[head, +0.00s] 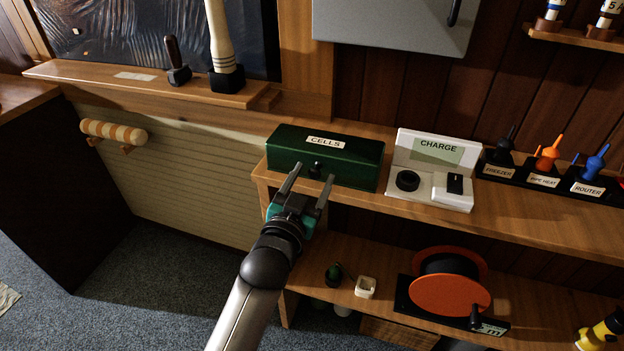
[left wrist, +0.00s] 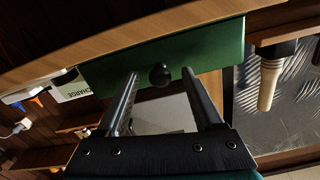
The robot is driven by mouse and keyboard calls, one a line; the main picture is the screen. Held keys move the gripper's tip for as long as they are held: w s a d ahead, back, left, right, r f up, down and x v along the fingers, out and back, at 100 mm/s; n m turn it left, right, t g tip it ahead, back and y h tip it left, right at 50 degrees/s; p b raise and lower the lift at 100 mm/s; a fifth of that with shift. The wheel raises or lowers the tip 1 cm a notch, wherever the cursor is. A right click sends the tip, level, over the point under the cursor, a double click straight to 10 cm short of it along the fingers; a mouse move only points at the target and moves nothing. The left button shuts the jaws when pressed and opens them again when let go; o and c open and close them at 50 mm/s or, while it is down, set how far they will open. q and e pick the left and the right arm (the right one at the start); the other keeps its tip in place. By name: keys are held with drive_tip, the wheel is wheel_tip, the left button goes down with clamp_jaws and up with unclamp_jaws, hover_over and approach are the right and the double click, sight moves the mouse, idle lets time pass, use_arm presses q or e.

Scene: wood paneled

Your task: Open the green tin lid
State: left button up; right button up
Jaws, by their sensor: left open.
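The green tin (head: 350,165) with a "CELLS" label on its lid stands on the upper wooden shelf in the head view, and its lid is down. My left gripper (head: 313,172) is in front of the tin's front face, near its left half, with two fingers spread and nothing held. In the left wrist view the tin's green face (left wrist: 210,52) lies past the fingertips (left wrist: 160,75), and a round black knob (left wrist: 160,76) on it shows between the two fingers. I cannot tell whether the fingertips touch the tin. My right gripper is not in view.
A grey cabinet (head: 395,20) hangs above. Open floor lies at left.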

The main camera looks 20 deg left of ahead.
use_arm(q)
drive_tip(key=shift+w, duration=0.15)
clamp_jaws()
idle(0.5)
idle(0.9)
